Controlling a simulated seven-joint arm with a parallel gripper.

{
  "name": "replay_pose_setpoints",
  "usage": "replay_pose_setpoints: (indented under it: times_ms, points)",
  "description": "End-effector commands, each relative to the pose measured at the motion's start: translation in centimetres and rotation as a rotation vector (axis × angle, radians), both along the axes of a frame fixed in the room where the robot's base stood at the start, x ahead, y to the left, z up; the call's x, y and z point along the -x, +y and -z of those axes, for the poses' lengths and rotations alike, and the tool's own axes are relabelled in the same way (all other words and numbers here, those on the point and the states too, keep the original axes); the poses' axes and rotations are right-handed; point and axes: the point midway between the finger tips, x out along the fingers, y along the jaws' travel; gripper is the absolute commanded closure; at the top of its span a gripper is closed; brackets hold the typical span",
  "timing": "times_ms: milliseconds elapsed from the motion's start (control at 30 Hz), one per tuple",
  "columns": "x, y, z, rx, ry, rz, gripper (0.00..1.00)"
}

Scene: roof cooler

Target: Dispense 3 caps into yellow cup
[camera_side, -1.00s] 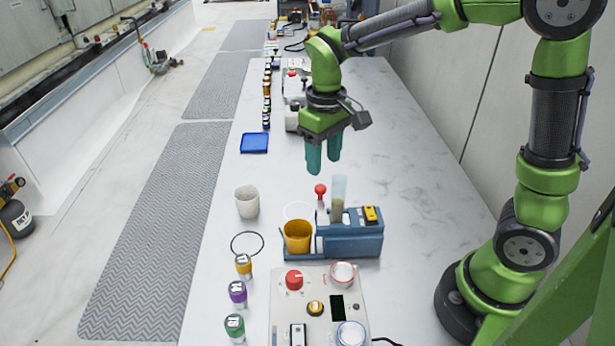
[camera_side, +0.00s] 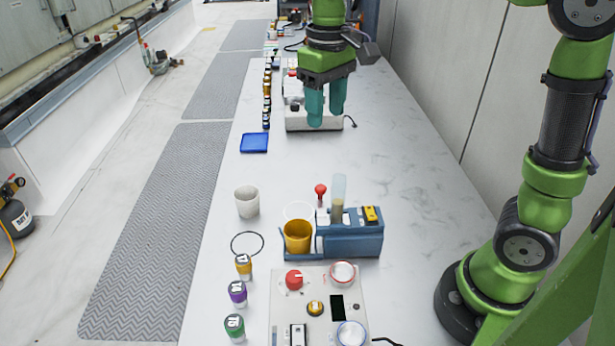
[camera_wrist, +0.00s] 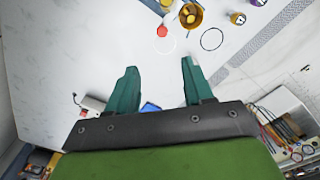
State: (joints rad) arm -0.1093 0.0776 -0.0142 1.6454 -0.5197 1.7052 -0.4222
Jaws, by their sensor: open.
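The yellow cup (camera_side: 298,236) stands upright at the left end of the blue dispenser (camera_side: 352,238). In the wrist view the yellow cup (camera_wrist: 190,15) shows at the top, with gold-coloured things inside it; I cannot tell their number. The dispenser has a clear upright tube (camera_side: 339,198) with tan contents, a red-knobbed lever (camera_side: 321,190) and a yellow part on top. The red knob (camera_wrist: 162,31) also shows in the wrist view. My gripper (camera_side: 326,118) is open and empty, raised over the table well behind the dispenser. Its teal fingers (camera_wrist: 158,82) are apart in the wrist view.
A white cup (camera_side: 247,202) and a black ring (camera_side: 247,244) are left of the dispenser. Several capped vials (camera_side: 238,293) stand front left, beside a control box (camera_side: 318,310). A blue tray (camera_side: 254,143) lies further back. The table's right middle is clear.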

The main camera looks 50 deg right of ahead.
Motion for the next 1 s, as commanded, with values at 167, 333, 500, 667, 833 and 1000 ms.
replay_pose_setpoints:
  times_ms: [167,333,500,667,833,1000]
  points:
    - [0.0,0.0,0.0,0.0,0.0,0.0,0.48]
    - [-0.2,0.2,0.1,0.0,0.0,-0.002,0.48]
    - [-0.4,0.4,0.4,-0.001,-0.001,-0.002,0.48]
    - [-0.3,0.4,2.4,0.0,0.003,-0.004,0.48]
    - [-0.2,0.4,5.9,-0.001,0.005,-0.003,0.48]
    - [-0.2,0.4,9.7,0.0,0.004,-0.003,0.48]
